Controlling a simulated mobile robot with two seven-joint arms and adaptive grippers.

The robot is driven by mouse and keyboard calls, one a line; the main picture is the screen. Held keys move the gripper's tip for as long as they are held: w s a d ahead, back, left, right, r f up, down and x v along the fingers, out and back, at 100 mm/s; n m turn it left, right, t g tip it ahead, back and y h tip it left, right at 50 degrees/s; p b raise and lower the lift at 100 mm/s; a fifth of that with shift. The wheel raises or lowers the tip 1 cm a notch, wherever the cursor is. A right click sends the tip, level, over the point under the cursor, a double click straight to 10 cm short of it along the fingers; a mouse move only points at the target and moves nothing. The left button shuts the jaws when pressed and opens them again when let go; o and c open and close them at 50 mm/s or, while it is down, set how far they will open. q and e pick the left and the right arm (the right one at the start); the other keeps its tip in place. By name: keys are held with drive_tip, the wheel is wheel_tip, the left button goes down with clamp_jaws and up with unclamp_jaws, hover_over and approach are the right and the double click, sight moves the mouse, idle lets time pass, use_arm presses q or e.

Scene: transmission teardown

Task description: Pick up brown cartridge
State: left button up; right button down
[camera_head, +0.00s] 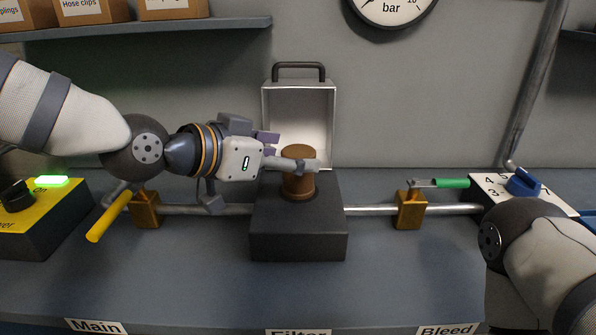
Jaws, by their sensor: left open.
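The brown cartridge (298,187) stands upright in the top of the dark filter housing (298,235) at the middle of the bench. My left gripper (296,153) comes in from the left at the height of the cartridge's upper part. It is open, with one grey finger crossing in front of the cartridge and purple pads showing behind it to the left. Whether any finger touches the cartridge I cannot tell. The finger hides part of the cartridge's upper side. My right arm shows at the lower right; its gripper is not visible.
The housing's lid (311,110) stands open behind it. A pipe (370,210) runs both ways to brass valves, with a yellow handle (108,217) left and a green handle (453,183) right. A blue-knobbed selector box (523,183) is at right. The front bench is clear.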

use_arm(q)
drive_tip(key=x, duration=0.3)
drive_tip(key=shift+f, duration=0.15)
drive_tip(key=shift+c, duration=0.6)
drive_tip(key=c, duration=1.2)
